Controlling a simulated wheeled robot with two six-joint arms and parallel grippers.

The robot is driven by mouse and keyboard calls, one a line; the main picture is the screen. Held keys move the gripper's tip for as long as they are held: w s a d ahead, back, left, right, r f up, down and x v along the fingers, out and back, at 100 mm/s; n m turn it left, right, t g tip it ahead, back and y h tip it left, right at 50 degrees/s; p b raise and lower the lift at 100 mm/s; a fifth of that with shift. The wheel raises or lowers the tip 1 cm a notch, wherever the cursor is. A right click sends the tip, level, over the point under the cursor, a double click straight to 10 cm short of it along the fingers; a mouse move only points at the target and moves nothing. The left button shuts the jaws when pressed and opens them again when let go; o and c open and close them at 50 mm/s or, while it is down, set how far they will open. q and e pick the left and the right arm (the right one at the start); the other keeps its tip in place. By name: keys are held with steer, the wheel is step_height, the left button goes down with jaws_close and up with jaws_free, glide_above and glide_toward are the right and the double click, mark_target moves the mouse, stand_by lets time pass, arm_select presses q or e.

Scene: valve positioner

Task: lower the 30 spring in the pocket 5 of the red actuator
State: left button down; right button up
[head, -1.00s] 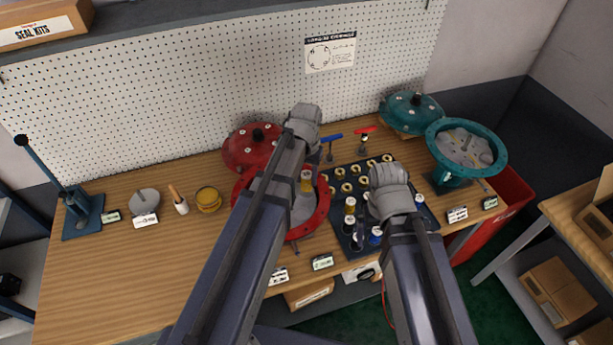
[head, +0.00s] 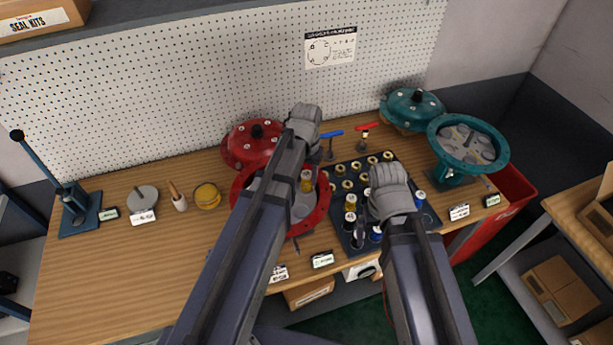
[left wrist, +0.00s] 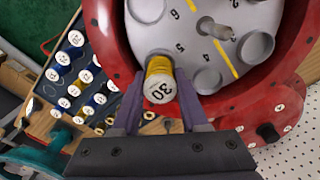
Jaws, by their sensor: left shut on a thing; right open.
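The spring marked 30 (left wrist: 160,82), yellow with a white cap, is between the fingers of my left gripper (left wrist: 155,98), which is shut on it. The yellow spring also shows in the head view (head: 307,181). The red actuator (head: 238,193) lies open, and its grey pocket plate fills the upper left wrist view (left wrist: 215,55). The spring's far end is at the pocket beside the numeral 5; the cap stands clear of the plate. How deep it sits I cannot tell. My right gripper (head: 361,226) is open over the spring tray, its fingers partly hidden.
A dark tray (head: 336,222) with several springs lies right of the red actuator. The red cover (head: 252,145) stands behind it. A teal actuator (head: 468,145) and its cover (head: 412,109) are at the right.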

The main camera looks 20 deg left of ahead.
arm_select(q)
steer(key=shift+f+b, duration=0.45)
steer(key=shift+f, duration=0.1)
steer(key=shift+c, duration=1.8)
jaws_free()
steer(key=shift+r, duration=0.2)
step_height(320, 180, up, 8)
steer(key=p, duration=0.8)
steer(key=shift+f, duration=0.2)
steer(key=shift+a, duration=0.1)
steer(key=shift+f, duration=0.25)
